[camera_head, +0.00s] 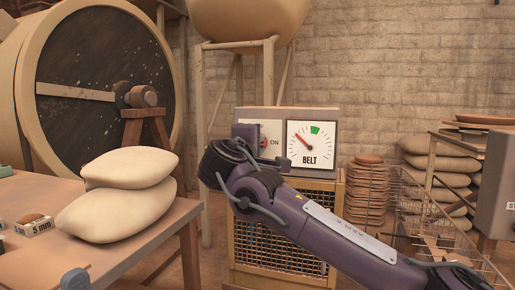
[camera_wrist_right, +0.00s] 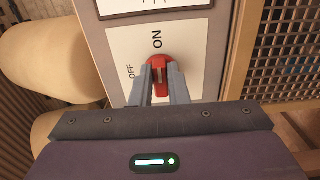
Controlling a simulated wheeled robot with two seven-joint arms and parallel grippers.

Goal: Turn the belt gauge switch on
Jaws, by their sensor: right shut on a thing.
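The belt gauge switch is a red knob (camera_wrist_right: 160,66) on a white plate (camera_wrist_right: 197,48), with ON and OFF printed beside it. In the right wrist view my right gripper (camera_wrist_right: 160,76) is shut on the knob, its two fingers either side of the handle. The handle appears to lie along the line towards ON. In the head view my gripper hides most of the switch and the OFF label. The BELT gauge (camera_head: 313,146) is to the right of it; its red needle points up and left, outside the green sector.
The control box (camera_head: 328,122) sits on a mesh-fronted cabinet (camera_head: 285,248). A table (camera_head: 150,233) with two stacked sacks (camera_head: 125,196) is at left. Stacked discs (camera_head: 367,190) and a wire basket (camera_head: 415,215) stand at right. A large drum (camera_head: 100,75) is behind left.

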